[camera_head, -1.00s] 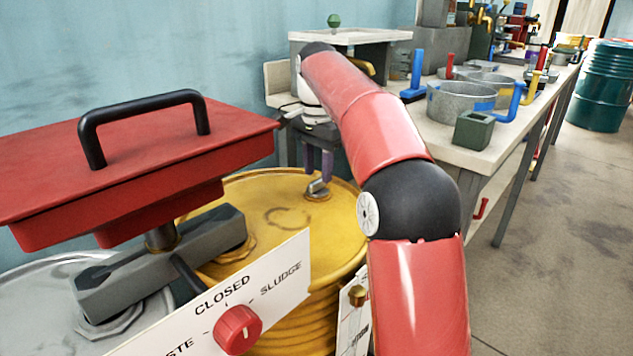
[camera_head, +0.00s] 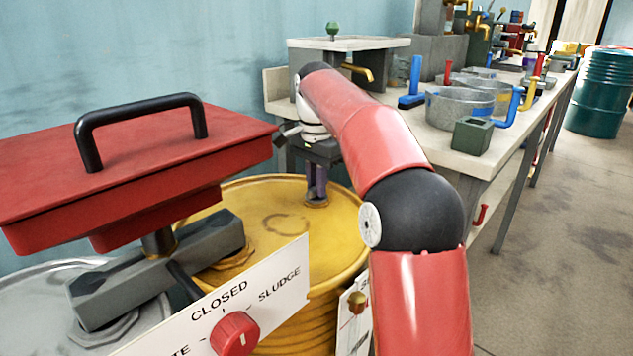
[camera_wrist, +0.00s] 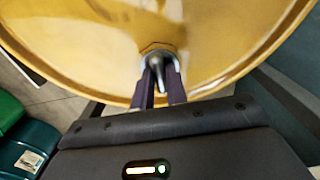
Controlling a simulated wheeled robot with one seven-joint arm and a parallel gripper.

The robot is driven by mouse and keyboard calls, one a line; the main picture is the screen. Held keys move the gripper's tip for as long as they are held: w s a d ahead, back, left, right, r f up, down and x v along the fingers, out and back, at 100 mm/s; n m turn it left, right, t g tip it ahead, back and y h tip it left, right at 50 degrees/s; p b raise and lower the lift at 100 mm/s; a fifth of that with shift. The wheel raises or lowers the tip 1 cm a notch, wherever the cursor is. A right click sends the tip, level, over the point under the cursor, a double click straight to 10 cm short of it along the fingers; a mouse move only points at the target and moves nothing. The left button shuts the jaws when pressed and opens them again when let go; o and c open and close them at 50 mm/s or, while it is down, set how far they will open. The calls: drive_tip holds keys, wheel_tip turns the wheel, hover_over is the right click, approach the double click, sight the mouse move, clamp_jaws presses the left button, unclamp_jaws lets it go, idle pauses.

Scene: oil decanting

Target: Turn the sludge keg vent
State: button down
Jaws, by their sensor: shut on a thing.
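The sludge keg is the yellow drum (camera_head: 270,212), standing behind the white sign; its round lid fills the top of the wrist view (camera_wrist: 215,35). The vent (camera_wrist: 156,65) is a small grey metal lever on a nut-like base on the lid, close to its rim. My gripper (camera_head: 317,196) points down at the vent, at the lid's far right part. In the wrist view its two dark purple fingers (camera_wrist: 160,78) stand on either side of the lever and are shut on it. In the head view the fingers mostly hide the vent.
A sign (camera_head: 265,290) with a red knob (camera_head: 235,333) is in front. A bench (camera_head: 480,160) with pots runs along the right. A green drum (camera_head: 598,92) stands far back.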

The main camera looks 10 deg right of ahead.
drive_tip(key=shift+r, duration=0.1)
drive_tip(key=n+p, duration=0.3)
drive_tip(key=shift+r, duration=0.1)
drive_tip(key=n+p, duration=0.2)
drive_tip(key=n, duration=0.2)
drive_tip(key=shift+n, duration=0.3)
drive_tip(key=n, duration=0.5)
drive_tip(key=shift+f, duration=0.2)
drive_tip(key=shift+n, duration=2.7)
drive_tip(key=c, duration=1.4)
unclamp_jaws()
drive_tip(key=shift+r, duration=0.1)
